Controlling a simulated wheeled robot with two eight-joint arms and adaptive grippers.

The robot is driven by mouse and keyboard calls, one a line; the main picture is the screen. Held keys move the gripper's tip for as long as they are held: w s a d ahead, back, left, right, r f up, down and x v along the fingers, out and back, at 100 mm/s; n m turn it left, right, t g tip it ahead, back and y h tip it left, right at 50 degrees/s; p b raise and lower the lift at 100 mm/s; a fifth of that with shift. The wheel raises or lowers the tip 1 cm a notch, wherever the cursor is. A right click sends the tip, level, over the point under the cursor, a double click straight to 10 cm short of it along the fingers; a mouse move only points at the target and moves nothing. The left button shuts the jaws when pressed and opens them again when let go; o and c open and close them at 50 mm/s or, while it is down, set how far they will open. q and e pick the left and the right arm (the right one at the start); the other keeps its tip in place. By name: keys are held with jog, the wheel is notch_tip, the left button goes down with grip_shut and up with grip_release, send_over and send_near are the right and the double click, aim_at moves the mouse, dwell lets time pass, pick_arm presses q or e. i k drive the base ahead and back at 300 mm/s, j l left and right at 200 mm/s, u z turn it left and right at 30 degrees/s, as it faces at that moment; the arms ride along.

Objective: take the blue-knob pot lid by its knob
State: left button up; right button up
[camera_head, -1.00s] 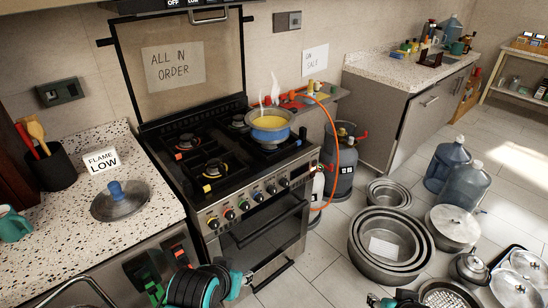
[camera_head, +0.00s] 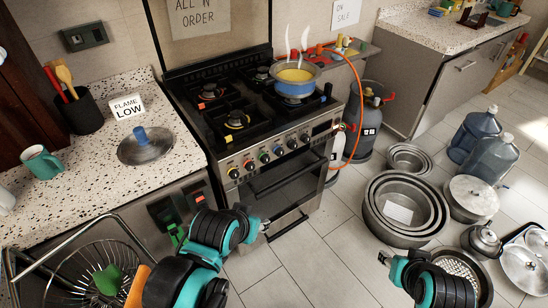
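The pot lid (camera_head: 145,152) is a round grey metal lid lying on the speckled counter, left of the stove. Its blue knob (camera_head: 140,136) stands upright on top and nothing covers it. My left gripper (camera_head: 265,225) is in front of the stove's oven door, to the right of the lid, below it in the picture and well apart from it. My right gripper (camera_head: 385,259) is over the floor at the lower right, far from the lid. Both grippers are small and dark at the tips, so their opening is unclear. I see nothing held in either.
A steaming blue pot (camera_head: 295,86) sits on the stove. A dish rack (camera_head: 75,262) is below the counter. Nested pots (camera_head: 405,207) stand on the floor.

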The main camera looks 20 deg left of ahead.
aim_at(144, 146)
jog(key=u, duration=1.75)
jog(key=i+l, duration=0.25)
jog(key=i+l+u, duration=0.1)
jog(key=i+l, duration=0.15)
jog(key=l, duration=0.2)
jog(key=i+l, duration=0.2)
jog(key=l, duration=0.2)
